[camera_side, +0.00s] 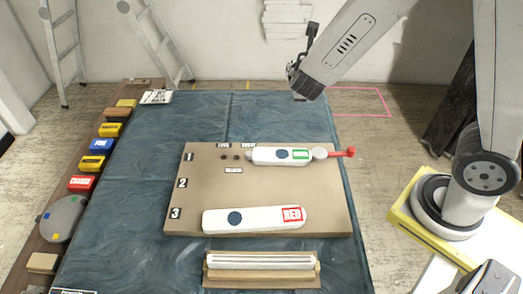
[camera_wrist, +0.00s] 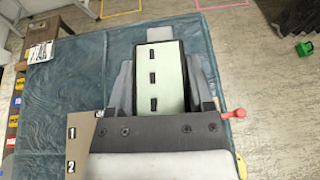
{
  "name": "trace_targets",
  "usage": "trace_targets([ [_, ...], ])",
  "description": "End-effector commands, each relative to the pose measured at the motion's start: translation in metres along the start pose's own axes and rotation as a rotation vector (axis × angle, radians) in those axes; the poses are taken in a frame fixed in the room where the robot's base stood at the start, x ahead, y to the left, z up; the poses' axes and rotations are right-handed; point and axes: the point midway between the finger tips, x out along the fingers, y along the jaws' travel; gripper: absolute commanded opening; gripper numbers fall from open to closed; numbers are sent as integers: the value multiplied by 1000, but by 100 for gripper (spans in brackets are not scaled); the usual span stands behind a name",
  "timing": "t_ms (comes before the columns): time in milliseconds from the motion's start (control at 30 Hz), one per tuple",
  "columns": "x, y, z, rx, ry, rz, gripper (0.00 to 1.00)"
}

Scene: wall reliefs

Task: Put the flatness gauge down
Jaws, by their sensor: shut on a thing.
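My gripper (camera_wrist: 163,85) is shut on a pale green block with dark edges and three dark slots, which looks like the flatness gauge (camera_wrist: 158,90). Its two grey fingers lie on either side of the block. In the side view my gripper (camera_side: 305,84) is above the back right of the blue-covered table (camera_side: 120,190), behind the brown board (camera_side: 200,192). The gauge is hard to make out there. I cannot tell how high it is above the cloth.
The board carries a white device with a red-tipped handle (camera_side: 351,152) and a white bar labelled RED (camera_side: 293,215). A wooden holder (camera_side: 260,281) with a pale bar lies in front. Coloured boxes line the left shelf (camera_side: 75,218). The cloth behind the board is largely clear.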

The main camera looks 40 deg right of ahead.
Motion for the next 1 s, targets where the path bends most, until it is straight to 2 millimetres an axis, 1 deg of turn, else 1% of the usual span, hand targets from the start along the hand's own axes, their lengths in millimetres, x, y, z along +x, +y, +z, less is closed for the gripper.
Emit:
trace_targets([
  [200, 10, -32, -20, 96, 0, -238, 0],
  [467, 12, -68, -47, 217, 0, -529, 0],
  [700, 5, -96, -73, 329, 0, -802, 0],
  [1000, -12, -122, -105, 476, 0, -1152, 0],
])
